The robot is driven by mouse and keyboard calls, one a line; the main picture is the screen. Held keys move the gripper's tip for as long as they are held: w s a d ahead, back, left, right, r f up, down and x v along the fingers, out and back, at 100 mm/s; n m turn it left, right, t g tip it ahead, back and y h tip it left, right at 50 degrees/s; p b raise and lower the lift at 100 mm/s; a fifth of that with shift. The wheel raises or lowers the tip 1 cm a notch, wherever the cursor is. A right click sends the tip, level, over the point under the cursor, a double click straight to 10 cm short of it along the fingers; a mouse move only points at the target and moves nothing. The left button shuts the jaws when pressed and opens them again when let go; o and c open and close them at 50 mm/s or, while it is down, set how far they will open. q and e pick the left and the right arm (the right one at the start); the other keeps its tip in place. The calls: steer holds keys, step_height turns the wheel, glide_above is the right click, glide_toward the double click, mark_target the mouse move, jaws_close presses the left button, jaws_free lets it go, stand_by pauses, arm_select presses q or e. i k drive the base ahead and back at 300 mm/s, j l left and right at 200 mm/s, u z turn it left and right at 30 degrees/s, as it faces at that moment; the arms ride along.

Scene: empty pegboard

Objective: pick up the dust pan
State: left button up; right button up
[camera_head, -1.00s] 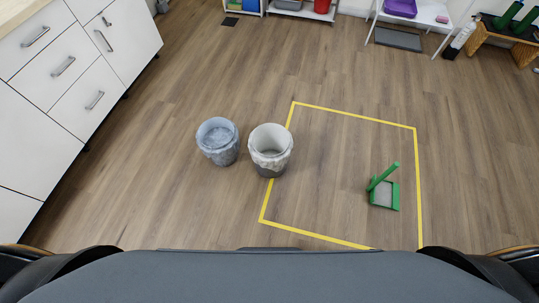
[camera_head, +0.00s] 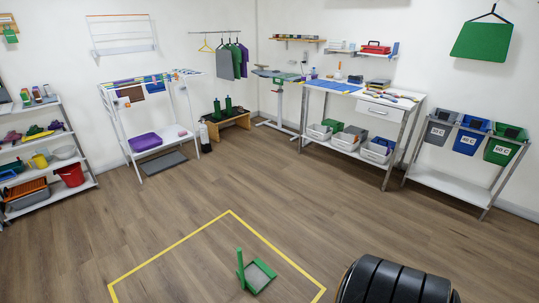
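The green dust pan (camera_head: 262,279) lies on the wooden floor at the bottom centre of the head view. Its green handle stands up at its left side, and its tray looks grey inside. It sits inside a yellow taped outline (camera_head: 180,240) on the floor, near the outline's right side. Neither of my grippers shows in the view, so I cannot see where they are relative to the dust pan.
The floor (camera_head: 215,190) beyond the tape is clear. Along the walls stand a shelf rack with a red bucket (camera_head: 70,174), a white rack with a purple bin (camera_head: 145,142), a wooden bench (camera_head: 232,123), a white worktable (camera_head: 397,110) and labelled bins (camera_head: 469,142).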

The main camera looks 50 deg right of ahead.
mark_target(257, 275)
steer(key=z, duration=1.4)
steer(key=u, duration=0.15)
steer(key=i+l+u, duration=0.35)
steer(key=l+u, duration=0.2)
steer(key=i+l+u, duration=0.1)
steer(key=l+u, duration=0.15)
steer(key=l, duration=0.2)
steer(key=i+l+u, duration=0.1)
steer(key=l+u, duration=0.15)
steer(key=l, duration=0.15)
